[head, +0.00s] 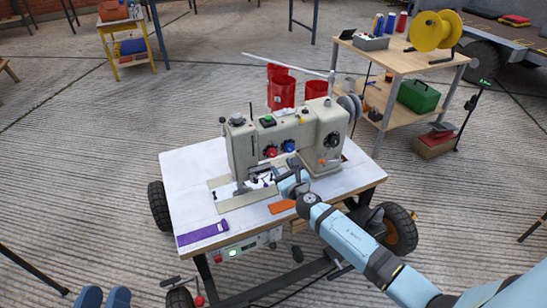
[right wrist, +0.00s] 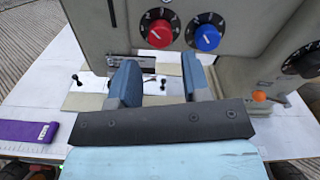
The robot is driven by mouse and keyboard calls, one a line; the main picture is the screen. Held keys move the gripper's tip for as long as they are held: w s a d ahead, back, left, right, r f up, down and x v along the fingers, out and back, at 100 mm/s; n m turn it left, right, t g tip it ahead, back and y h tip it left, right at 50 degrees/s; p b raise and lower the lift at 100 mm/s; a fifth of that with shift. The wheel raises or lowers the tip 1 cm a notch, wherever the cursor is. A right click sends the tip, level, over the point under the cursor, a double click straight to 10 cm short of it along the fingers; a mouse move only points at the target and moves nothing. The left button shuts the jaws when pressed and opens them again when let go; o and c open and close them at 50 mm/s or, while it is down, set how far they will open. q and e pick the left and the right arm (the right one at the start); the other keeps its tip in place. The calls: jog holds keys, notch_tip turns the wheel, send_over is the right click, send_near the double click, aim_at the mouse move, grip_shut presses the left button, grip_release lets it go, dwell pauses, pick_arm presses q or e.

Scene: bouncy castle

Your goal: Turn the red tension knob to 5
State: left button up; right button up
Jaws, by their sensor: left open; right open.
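The red tension knob (head: 270,152) is on the front of a beige sewing machine (head: 245,145), left of a blue knob (head: 288,146). In the right wrist view the red knob (right wrist: 160,33) sits on a dark dial with white marks; its setting is too small to read. My right gripper (head: 285,169) is open and empty in front of the machine. In the right wrist view its fingers (right wrist: 159,72) are spread, with the red knob beyond and above the gap, apart from them. My left gripper (head: 103,296) is open at the bottom left, away from the machine.
The white table (head: 190,170) holds a purple strip (head: 203,234) and an orange piece (head: 281,206). Red spools (head: 283,90) stand behind the machine. The blue knob (right wrist: 207,37) is close beside the red one. A wooden shelf cart (head: 390,60) stands behind right.

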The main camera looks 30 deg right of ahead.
aim_at(273, 154)
jog(key=w+b, duration=0.1)
jog(key=w, duration=0.6)
jog(key=shift+w+d, duration=0.1)
jog(key=shift+d, duration=0.1)
pick_arm(q)
notch_tip(273, 154, down, 2)
jog(key=shift+w+d+f+g, duration=0.1)
jog(key=shift+d+f+g, duration=0.1)
jog(key=shift+g, duration=0.4)
pick_arm(e)
jog(key=c, duration=0.7)
pick_arm(q)
jog(key=shift+a, duration=0.1)
pick_arm(e)
jog(key=shift+o, duration=0.2)
